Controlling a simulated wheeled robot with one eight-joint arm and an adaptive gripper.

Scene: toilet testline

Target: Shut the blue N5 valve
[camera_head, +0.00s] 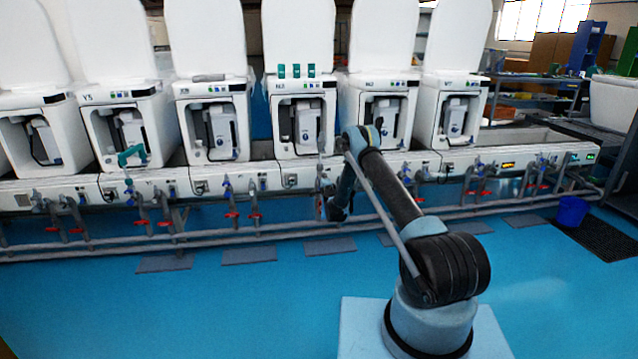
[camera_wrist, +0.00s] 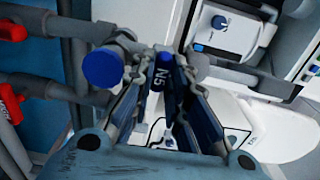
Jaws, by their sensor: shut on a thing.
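In the wrist view, the blue N5 valve handle (camera_wrist: 166,60) sits between the fingertips of my gripper (camera_wrist: 164,66). The fingers are shut on it from both sides. The fingers hide much of the valve body and pipe. In the head view, my gripper (camera_head: 336,208) is small and dark, low in front of the pipe row below the middle toilets. The valve cannot be made out there, behind my arm.
A round blue knob (camera_wrist: 103,68) stands close left of my gripper. Red valve handles (camera_wrist: 12,30) are farther left. A row of white toilets (camera_head: 300,110) stands behind the grey pipes (camera_head: 250,232). A blue bucket (camera_head: 572,211) stands at right. The blue floor in front is mostly clear.

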